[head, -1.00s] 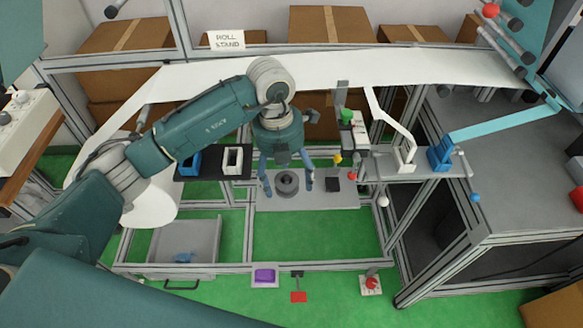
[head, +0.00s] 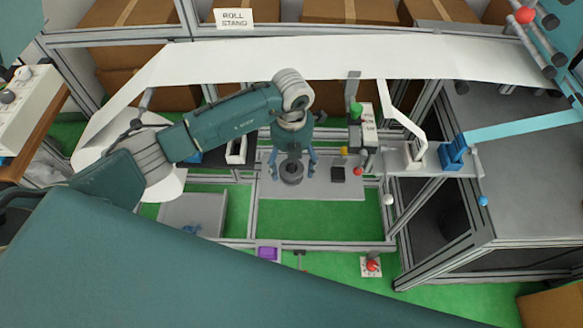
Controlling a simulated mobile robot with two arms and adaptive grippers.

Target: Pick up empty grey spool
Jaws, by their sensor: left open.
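The grey spool (head: 291,173) is a dark grey ring-shaped piece on the light grey plate (head: 330,188) in the middle of the frame. My left gripper (head: 293,172) points down over it, with its blue fingers open on either side of the spool. The spool seems to rest on the plate; whether the fingers touch it I cannot tell. My right gripper is not in view.
A black square block (head: 338,174) lies on the plate right of the spool. A post with a green knob (head: 356,110) and a red knob stands behind it. A white web (head: 330,62) spans the back. A grey tray (head: 193,213) is at lower left.

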